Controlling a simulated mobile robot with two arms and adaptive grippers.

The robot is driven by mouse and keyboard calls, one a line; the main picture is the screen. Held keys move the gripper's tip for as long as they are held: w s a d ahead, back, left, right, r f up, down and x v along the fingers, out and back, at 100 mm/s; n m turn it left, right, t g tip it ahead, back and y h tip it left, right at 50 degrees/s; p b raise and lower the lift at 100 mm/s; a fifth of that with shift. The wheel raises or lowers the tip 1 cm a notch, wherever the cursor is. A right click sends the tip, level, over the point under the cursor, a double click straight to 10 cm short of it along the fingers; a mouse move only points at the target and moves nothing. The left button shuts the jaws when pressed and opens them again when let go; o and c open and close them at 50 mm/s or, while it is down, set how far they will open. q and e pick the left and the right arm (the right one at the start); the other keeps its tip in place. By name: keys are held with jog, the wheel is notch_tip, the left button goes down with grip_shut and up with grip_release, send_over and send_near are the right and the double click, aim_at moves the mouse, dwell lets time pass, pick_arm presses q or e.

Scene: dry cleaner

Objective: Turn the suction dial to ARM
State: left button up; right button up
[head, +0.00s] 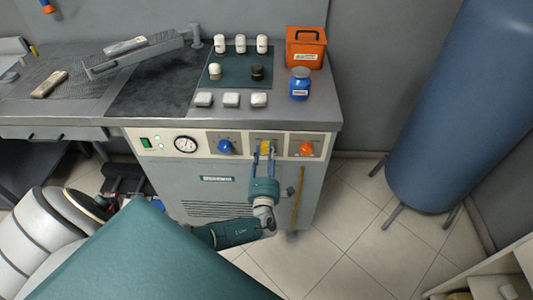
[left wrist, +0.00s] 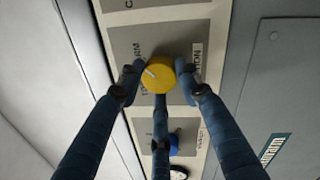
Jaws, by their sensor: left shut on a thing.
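The yellow dial (head: 266,147) is the middle of three dials on the front panel of the cabinet. In the left wrist view the yellow dial (left wrist: 158,75) sits on a grey plate with "ARM" on one side and a partly hidden label ending in "ION" on the other. A short white mark on the dial face lies on the "ARM" side; its exact setting is hard to tell. My left gripper (head: 263,158) is shut on the dial, with blue fingers (left wrist: 158,84) around its rim. My right gripper is not in view.
A blue dial (head: 226,147) and an orange dial (head: 306,148) flank the yellow one. A gauge (head: 185,144) and a green switch (head: 146,143) are further left. An orange box (head: 305,48) and a blue jar (head: 299,83) stand on top. A blue tank (head: 460,110) stands right.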

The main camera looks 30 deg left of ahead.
pick_arm(q)
jog(key=o, duration=1.2)
jog(key=shift+s+a+f, duration=0.2)
jog(key=shift+s+f, duration=0.05)
jog(key=shift+f, duration=0.05)
jog(key=shift+c, duration=0.2)
jog(key=shift+w+r, duration=0.1)
jog(key=v, duration=1.2)
